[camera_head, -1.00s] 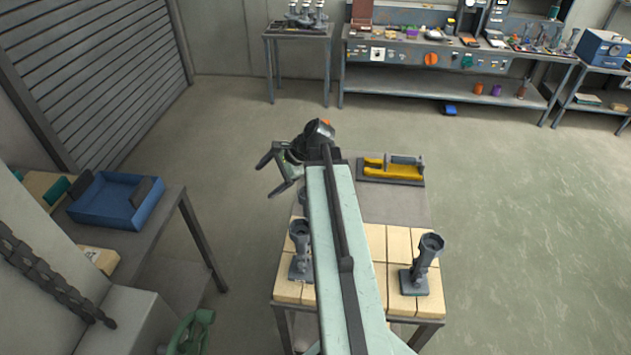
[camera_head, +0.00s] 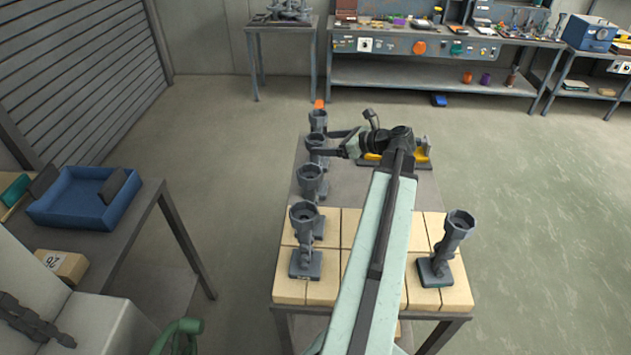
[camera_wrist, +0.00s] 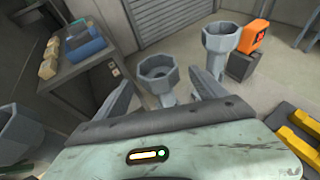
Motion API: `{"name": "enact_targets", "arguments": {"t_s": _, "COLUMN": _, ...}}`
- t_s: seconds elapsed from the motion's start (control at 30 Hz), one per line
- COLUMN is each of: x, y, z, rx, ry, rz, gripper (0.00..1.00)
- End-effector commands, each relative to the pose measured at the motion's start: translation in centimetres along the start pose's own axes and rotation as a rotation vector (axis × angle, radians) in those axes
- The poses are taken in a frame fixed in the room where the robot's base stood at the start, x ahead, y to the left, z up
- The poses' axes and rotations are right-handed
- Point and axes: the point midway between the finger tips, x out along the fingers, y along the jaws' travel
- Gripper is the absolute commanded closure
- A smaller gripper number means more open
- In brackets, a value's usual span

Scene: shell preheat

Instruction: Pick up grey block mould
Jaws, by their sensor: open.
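Several grey moulds, each an octagonal cup on a stem and square base, stand upright on the table; I cannot tell which is named the block mould. Four form a column at the left, including a front one (camera_head: 305,222) and one behind it (camera_head: 312,178). Another (camera_head: 457,228) stands at the right. My gripper (camera_head: 322,144) is open at the far part of the column. In the wrist view, a grey mould (camera_wrist: 160,76) shows between its spread fingers, its lower part hidden by my wrist. A second mould (camera_wrist: 219,44) stands behind, right.
An orange object (camera_wrist: 254,37) on a dark block is beyond the moulds. A yellow holder (camera_head: 415,161) lies right of my gripper. Pale blocks (camera_head: 328,225) cover the table's front. A blue tray (camera_head: 70,208) is on the left table. Floor at right is clear.

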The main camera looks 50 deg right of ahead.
Motion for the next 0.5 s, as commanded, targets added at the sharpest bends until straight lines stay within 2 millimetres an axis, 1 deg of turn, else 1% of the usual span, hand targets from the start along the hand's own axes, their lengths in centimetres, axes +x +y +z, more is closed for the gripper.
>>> {"name": "enact_targets", "arguments": {"t_s": 0.07, "x": 0.3, "y": 0.0, "z": 0.0, "rx": -0.001, "ry": 0.001, "rz": 0.001, "gripper": 0.19}}
{"name": "enact_targets", "arguments": {"t_s": 0.23, "x": 2.4, "y": -0.1, "z": -0.1, "rx": -0.001, "ry": 0.001, "rz": 0.001, "gripper": 0.19}}
{"name": "enact_targets", "arguments": {"t_s": 0.4, "x": 3.0, "y": 0.0, "z": -0.1, "rx": -0.002, "ry": 0.002, "rz": 0.0, "gripper": 0.19}}
{"name": "enact_targets", "arguments": {"t_s": 0.5, "x": 4.3, "y": 0.0, "z": -0.3, "rx": -0.003, "ry": 0.002, "rz": 0.0, "gripper": 0.19}}
